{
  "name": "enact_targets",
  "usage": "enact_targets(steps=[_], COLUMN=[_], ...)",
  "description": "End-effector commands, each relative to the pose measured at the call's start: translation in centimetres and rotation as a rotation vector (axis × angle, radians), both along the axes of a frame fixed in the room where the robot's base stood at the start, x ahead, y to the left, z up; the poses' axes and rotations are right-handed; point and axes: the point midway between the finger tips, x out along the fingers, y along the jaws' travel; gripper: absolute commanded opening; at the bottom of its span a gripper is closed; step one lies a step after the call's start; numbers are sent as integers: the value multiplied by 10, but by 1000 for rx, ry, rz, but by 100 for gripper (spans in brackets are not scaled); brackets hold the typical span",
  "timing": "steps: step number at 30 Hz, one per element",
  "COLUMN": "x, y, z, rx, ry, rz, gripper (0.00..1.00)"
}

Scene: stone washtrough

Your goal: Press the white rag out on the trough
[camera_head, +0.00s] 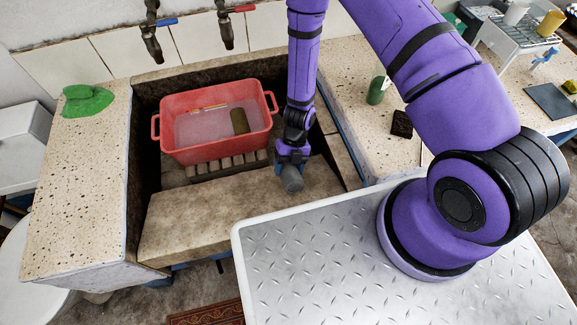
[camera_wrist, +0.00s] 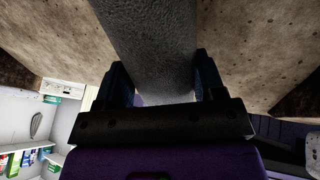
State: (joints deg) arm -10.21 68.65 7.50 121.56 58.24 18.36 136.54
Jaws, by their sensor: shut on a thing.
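The white rag (camera_head: 291,180) looks like a rough roll, grey in this light. My gripper (camera_head: 291,160) points down and is shut on it, over the front ledge of the stone trough (camera_head: 190,222). In the wrist view the rag (camera_wrist: 150,35) sits between both fingers of my gripper (camera_wrist: 162,72) and extends past them toward the speckled stone. I cannot tell whether its lower end touches the ledge.
A red tub (camera_head: 218,147) with cloudy liquid and an olive roll (camera_head: 240,121) stands in the trough, left of my arm. A green cloth (camera_head: 87,101) lies on the left slab. Two taps (camera_head: 225,30) hang behind. A green bottle (camera_head: 377,88) stands on the right counter.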

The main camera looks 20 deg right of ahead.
Motion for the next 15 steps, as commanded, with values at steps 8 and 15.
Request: enact_targets(steps=[8, 15], x=[-2, -4], y=[0, 0], z=[-4, -8], rx=[0, 0], ry=[0, 0], rz=[0, 0], gripper=[35, 35])
